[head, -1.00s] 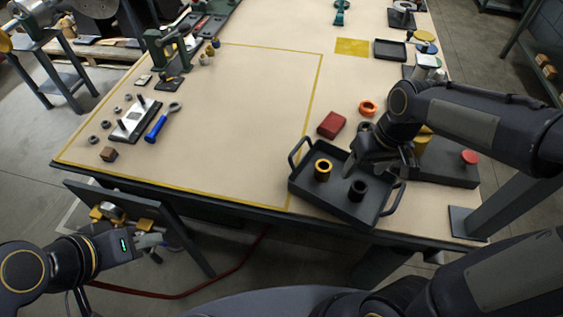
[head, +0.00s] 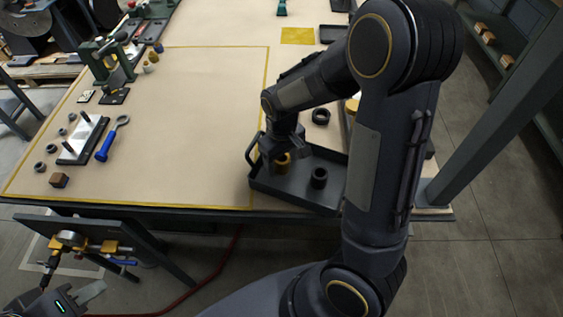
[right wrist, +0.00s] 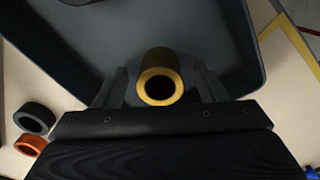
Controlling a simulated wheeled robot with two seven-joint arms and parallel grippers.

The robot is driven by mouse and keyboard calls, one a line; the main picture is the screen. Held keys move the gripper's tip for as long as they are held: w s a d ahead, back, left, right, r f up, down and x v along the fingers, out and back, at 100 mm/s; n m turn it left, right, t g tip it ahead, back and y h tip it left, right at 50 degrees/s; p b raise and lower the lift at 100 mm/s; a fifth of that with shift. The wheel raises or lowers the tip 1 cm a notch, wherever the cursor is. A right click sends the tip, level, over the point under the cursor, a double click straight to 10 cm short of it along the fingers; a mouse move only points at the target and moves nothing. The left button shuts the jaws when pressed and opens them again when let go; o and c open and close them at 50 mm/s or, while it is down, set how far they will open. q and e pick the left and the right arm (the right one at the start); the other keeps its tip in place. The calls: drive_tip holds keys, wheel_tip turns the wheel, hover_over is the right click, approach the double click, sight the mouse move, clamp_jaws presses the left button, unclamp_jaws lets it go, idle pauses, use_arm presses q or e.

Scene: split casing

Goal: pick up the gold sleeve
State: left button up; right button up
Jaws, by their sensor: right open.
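The gold sleeve (head: 283,162) stands upright in the dark tray (head: 290,186), partly covered by my right gripper (head: 287,152) in the head view. In the right wrist view the gold sleeve (right wrist: 160,76) lies between the two open fingers of my right gripper (right wrist: 161,84), with a gap visible on each side. Its hollow rim faces the camera. A black sleeve (head: 319,178) stands in the same tray, to the right of the gold one. My left gripper (head: 90,293) is low at the bottom left, away from the table; its jaw state is unclear.
A dark ring (head: 321,116) lies behind the tray; a dark ring (right wrist: 34,118) and an orange ring (right wrist: 30,145) show in the right wrist view. A blue-handled tool (head: 112,139) and a plate with pegs (head: 82,140) lie at left. The yellow-outlined mid-table is clear.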

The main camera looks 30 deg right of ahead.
drive_tip(key=shift+f, duration=0.15)
drive_tip(key=c, duration=1.2)
